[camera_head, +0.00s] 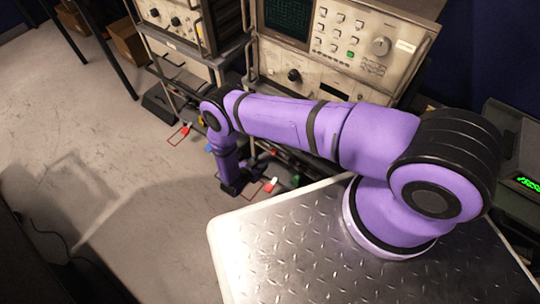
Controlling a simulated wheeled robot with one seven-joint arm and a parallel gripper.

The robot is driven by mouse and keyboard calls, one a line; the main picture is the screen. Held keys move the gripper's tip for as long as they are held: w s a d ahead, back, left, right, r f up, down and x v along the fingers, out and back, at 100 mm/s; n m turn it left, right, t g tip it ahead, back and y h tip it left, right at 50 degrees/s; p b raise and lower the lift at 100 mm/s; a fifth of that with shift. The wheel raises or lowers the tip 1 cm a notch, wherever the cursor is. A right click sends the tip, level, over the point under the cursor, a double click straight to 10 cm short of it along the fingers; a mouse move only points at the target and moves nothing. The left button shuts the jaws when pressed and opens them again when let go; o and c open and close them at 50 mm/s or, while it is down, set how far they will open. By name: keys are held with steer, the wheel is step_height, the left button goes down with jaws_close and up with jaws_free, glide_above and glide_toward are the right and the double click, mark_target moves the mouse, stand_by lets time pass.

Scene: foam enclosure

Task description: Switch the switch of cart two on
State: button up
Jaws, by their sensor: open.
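Two equipment carts stand at the back, one at the left (182,52) and one at the right (310,75). I cannot read any label marking cart two. Low down by the left cart is a small red piece (185,129), with a blue piece (208,148) closer to my arm. A red-and-white piece (271,184) and a small green piece (295,181) sit low by the right cart. I cannot tell which of these is the switch. My gripper (250,177) is open, pointing down near the red-and-white piece. Its fingertips are dark and hard to make out; contact is unclear.
My purple arm hides part of the right cart's lower front. Cardboard boxes (127,42) stand at the back left, near dark table legs. A cable (50,236) lies at the left. The grey floor (70,130) there is mostly clear. A dark device with green digits (528,183) is at the right.

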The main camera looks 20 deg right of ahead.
mark_target(272, 153)
steer(key=x, duration=0.8)
steer(key=shift+w+d+f, duration=0.15)
steer(key=shift+d+f, duration=0.05)
steer(key=shift+d, duration=0.15)
